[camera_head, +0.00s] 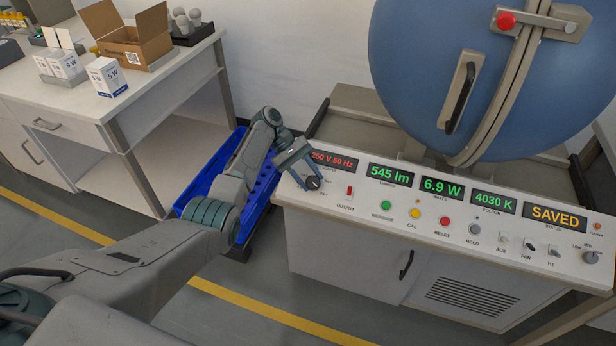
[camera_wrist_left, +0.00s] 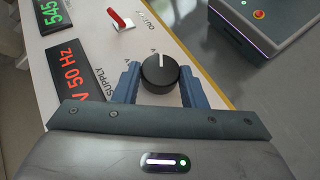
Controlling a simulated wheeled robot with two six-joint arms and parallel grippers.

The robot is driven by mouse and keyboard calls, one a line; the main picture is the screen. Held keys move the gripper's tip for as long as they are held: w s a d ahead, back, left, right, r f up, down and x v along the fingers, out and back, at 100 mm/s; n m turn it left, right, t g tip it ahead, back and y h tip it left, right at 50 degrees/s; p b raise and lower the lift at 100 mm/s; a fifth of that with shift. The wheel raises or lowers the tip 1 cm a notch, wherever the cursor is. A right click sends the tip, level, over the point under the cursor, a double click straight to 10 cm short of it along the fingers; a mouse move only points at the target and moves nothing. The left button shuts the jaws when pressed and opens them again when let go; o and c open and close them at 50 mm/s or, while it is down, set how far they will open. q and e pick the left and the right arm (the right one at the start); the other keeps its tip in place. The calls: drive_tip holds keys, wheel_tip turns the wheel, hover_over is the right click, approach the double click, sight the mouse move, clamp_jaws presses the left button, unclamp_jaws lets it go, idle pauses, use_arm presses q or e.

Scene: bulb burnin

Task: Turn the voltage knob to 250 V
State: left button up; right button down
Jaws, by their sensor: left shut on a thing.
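The black voltage knob (camera_head: 313,183) is on the left end of the white control panel, below the red supply display (camera_head: 333,161) that reads 250 V 50 Hz. My left gripper (camera_head: 304,178) is at the knob, with its fingers on either side of it. In the left wrist view the round knob (camera_wrist_left: 160,73) sits between the two blue fingers (camera_wrist_left: 158,88), and its white pointer line points up in the picture. The supply display (camera_wrist_left: 82,85) shows partly there, ending in V 50 Hz. My right gripper is not in view.
The red output switch (camera_head: 349,191) is just right of the knob. Other displays read 545 lm, 6.9 W, 4030 K and SAVED (camera_head: 555,217). A large blue sphere (camera_head: 490,60) stands behind the panel. A blue crate (camera_head: 262,190) is left of the console, and a bench with boxes (camera_head: 136,45) is farther left.

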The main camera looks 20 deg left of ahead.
use_arm(q)
drive_tip(key=shift+f, duration=0.1)
drive_tip(key=o, duration=0.8)
drive_tip(key=shift+o, duration=0.9)
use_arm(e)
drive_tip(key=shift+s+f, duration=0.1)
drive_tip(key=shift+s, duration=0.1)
use_arm(q)
drive_tip(key=shift+w+a+r, duration=0.1)
drive_tip(key=shift+a+r, duration=0.15)
drive_tip(key=b+v, duration=0.1)
drive_tip(key=v, duration=0.5)
drive_tip(key=shift+w+a+r, duration=0.1)
drive_tip(key=v, duration=0.2)
drive_tip(key=shift+a+r+p, duration=0.2)
drive_tip(key=shift+r+p, duration=0.1)
drive_tip(key=shift+p, duration=0.05)
drive_tip(key=shift+w+a+r, duration=0.15)
drive_tip(key=shift+a+r, duration=0.2)
drive_tip(key=shift+a, duration=0.1)
